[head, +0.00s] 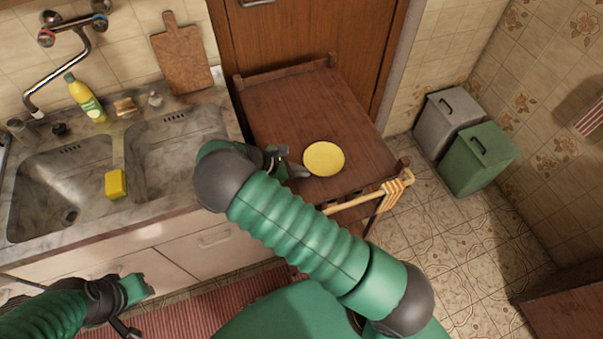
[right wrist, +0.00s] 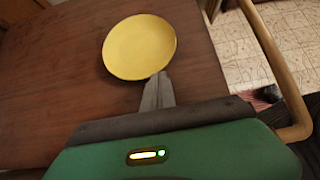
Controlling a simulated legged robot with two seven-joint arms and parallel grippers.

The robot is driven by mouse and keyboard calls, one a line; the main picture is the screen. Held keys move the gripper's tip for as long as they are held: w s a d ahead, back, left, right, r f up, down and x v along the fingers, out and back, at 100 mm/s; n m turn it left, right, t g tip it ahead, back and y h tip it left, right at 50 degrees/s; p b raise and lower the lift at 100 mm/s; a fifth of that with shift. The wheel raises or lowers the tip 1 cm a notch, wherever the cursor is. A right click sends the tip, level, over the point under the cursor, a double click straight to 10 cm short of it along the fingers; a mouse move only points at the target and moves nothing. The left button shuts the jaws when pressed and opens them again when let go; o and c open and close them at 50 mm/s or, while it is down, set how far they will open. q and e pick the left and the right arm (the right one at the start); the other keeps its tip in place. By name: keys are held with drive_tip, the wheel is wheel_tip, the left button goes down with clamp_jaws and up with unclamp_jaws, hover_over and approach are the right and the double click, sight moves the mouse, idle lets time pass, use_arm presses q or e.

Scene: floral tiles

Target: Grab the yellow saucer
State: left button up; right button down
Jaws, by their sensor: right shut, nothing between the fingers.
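The yellow saucer (head: 324,158) lies on the brown wooden table, near its front edge. It also shows in the right wrist view (right wrist: 139,47), just beyond the fingertips. My right gripper (head: 303,170) is at the saucer's left side, with its fingers shut and empty. In the wrist view the closed fingertips (right wrist: 158,80) reach the saucer's near rim; whether they touch it I cannot tell. My left gripper (head: 143,287) is at the lower left, in front of the counter and away from the saucer; its finger opening is not clear.
The wooden table (head: 290,105) has raised end rails and a front rod with a striped cloth (head: 397,190). A sink counter (head: 120,155) with a yellow sponge (head: 116,184) stands left. Grey (head: 440,125) and green (head: 482,160) bins stand right. The table behind the saucer is clear.

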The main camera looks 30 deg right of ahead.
sight(328, 167)
drive_tip(key=shift+d, duration=0.15)
drive_tip(key=shift+w, duration=0.1)
drive_tip(key=shift+a, duration=0.2)
drive_tip(key=shift+d+r, duration=0.1)
drive_tip(key=d, duration=0.2)
drive_tip(key=s+d+p, duration=0.1)
drive_tip(key=d, duration=0.1)
drive_tip(key=d+p, duration=0.1)
drive_tip(key=d, duration=0.1)
drive_tip(key=shift+s+r, duration=0.25)
drive_tip(key=shift+s, duration=0.1)
drive_tip(key=d, duration=0.3)
drive_tip(key=s+d, duration=0.1)
drive_tip(key=d, duration=0.2)
drive_tip(key=s+d+p, duration=0.1)
drive_tip(key=d, duration=0.3)
drive_tip(key=shift+s+d+f, duration=0.1)
drive_tip(key=shift+f, duration=0.35)
drive_tip(key=shift+a+r, duration=0.2)
drive_tip(key=shift+a, duration=0.15)
drive_tip(key=shift+d+f, duration=0.1)
drive_tip(key=shift+d, duration=0.15)
